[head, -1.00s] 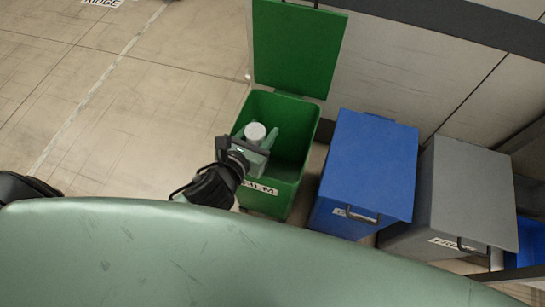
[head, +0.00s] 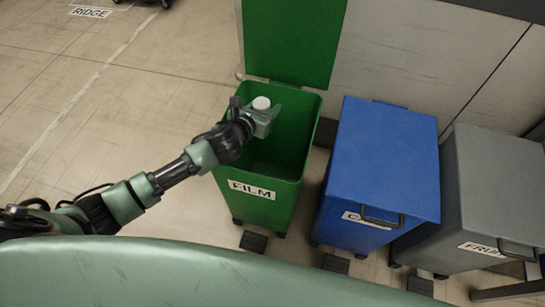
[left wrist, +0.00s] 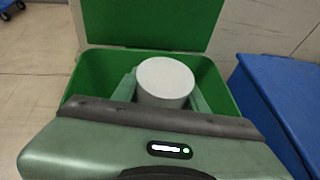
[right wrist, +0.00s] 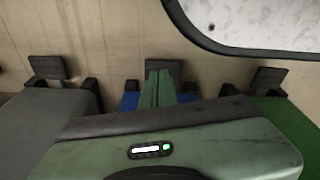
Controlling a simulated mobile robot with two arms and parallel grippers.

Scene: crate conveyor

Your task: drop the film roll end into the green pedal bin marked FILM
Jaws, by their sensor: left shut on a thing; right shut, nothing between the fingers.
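The green pedal bin (head: 290,170) stands left of a blue bin in the head view, its lid (head: 292,40) up and its FILM label (head: 252,189) on the front. The white film roll end (head: 261,103) is held over the bin's open mouth. My left gripper (head: 264,112) is shut on it. In the left wrist view the roll end (left wrist: 165,80) sits between the two green fingers, with the bin's opening around and behind it. My right gripper (right wrist: 158,88) shows only in the right wrist view, its fingers together and empty.
A blue bin (head: 385,160) and a grey bin (head: 490,190) with shut lids stand to the right. Pedals, such as the green bin's pedal (head: 254,242), stick out in front. A wall is behind. The floor (head: 150,70) to the left is largely clear.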

